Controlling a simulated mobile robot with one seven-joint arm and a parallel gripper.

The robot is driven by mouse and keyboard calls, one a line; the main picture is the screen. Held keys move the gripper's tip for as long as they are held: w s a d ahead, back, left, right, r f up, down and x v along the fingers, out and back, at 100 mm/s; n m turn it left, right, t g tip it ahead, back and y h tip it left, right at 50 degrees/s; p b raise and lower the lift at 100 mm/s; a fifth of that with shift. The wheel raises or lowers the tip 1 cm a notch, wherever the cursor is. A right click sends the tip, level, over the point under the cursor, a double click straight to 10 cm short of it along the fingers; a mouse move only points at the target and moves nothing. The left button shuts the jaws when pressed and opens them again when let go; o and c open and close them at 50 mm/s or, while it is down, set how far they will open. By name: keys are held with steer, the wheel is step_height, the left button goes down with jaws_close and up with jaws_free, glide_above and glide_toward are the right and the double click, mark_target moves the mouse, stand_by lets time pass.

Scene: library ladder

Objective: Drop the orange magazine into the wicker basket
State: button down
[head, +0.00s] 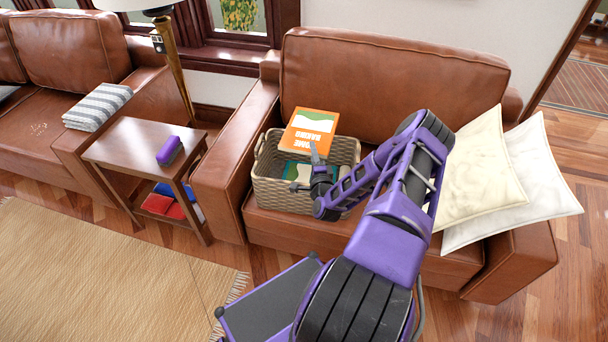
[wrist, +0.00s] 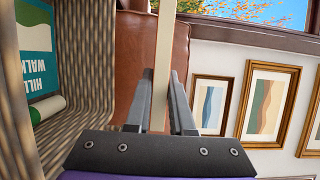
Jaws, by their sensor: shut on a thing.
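The orange magazine (head: 309,133) has a white and green cover and is held upright and slightly tilted over the back part of the wicker basket's opening. My gripper (head: 317,160) is shut on its lower edge. In the wrist view the magazine (wrist: 164,50) shows edge-on as a pale strip between the fingers of my gripper (wrist: 160,100). The wicker basket (head: 282,193) sits on the seat of the brown armchair. Its woven wall also shows in the wrist view (wrist: 75,60). I cannot tell whether the magazine touches the basket's rim.
The basket holds a teal-covered book (wrist: 35,45) and a green rolled thing (wrist: 48,108). Pale cushions (head: 485,170) lie at the armchair's right. A side table (head: 125,145) with a purple object (head: 169,150) stands left. A floor lamp (head: 172,55) rises behind it.

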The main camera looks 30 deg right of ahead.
steer(key=shift+s+d+f, duration=0.25)
steer(key=shift+d+f, duration=0.2)
steer(key=shift+d, duration=0.1)
step_height(320, 180, down, 6)
steer(key=b, duration=0.2)
steer(key=shift+r+b, duration=0.2)
steer(key=shift+b, duration=0.2)
steer(key=c, duration=0.7)
jaws_free()
steer(key=shift+a+f, duration=0.1)
